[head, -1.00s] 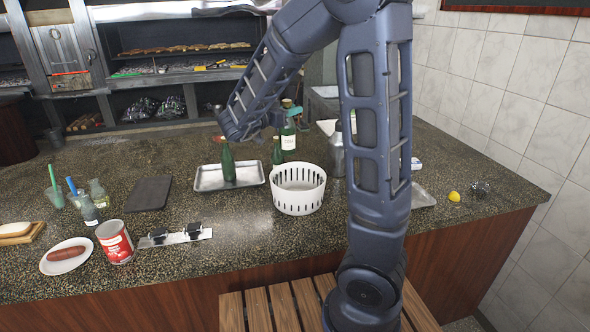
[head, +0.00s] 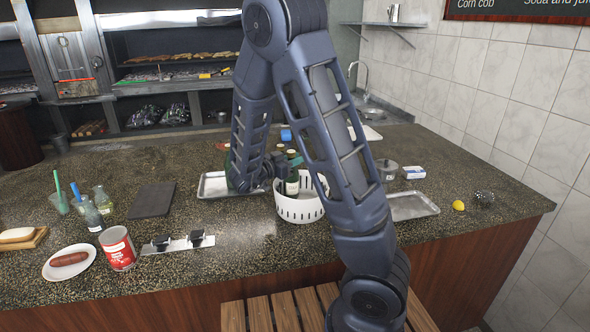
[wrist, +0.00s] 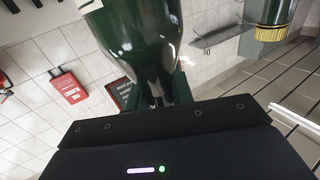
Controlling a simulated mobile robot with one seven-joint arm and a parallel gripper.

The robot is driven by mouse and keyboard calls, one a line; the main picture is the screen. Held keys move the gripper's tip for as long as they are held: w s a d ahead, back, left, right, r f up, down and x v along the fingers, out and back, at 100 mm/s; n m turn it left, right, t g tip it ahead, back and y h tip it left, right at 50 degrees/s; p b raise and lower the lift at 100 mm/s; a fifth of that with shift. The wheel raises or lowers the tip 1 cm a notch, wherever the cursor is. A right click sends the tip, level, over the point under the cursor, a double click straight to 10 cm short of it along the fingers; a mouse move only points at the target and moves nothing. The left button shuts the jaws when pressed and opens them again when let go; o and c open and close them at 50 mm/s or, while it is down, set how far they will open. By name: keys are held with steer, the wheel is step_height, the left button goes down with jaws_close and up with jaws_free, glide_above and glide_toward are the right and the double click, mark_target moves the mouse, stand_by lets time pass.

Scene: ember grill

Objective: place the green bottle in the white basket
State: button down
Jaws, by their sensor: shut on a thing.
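The white slotted basket (head: 300,210) stands on the speckled counter, partly covered by my arm in the head view. My gripper (head: 286,163) is above the basket's back rim. It is shut on a green bottle (head: 291,184) with a pale label. The bottle is upright, with its lower part within the basket's outline. I cannot tell whether its base touches the basket floor. In the wrist view, the dark green glass of the held bottle (wrist: 140,40) fills the upper middle, just beyond the gripper body. The fingertips are mostly hidden.
A metal tray (head: 212,187) lies left of the basket, partly behind my arm. Another tray (head: 412,207) and a pot (head: 387,170) are at the right. A dark board (head: 152,199), a red can (head: 117,247) and a sausage plate (head: 68,262) are at the left.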

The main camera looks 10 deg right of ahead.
mark_target(295, 168)
steer(key=shift+f, duration=1.9)
steer(key=c, duration=1.2)
jaws_free()
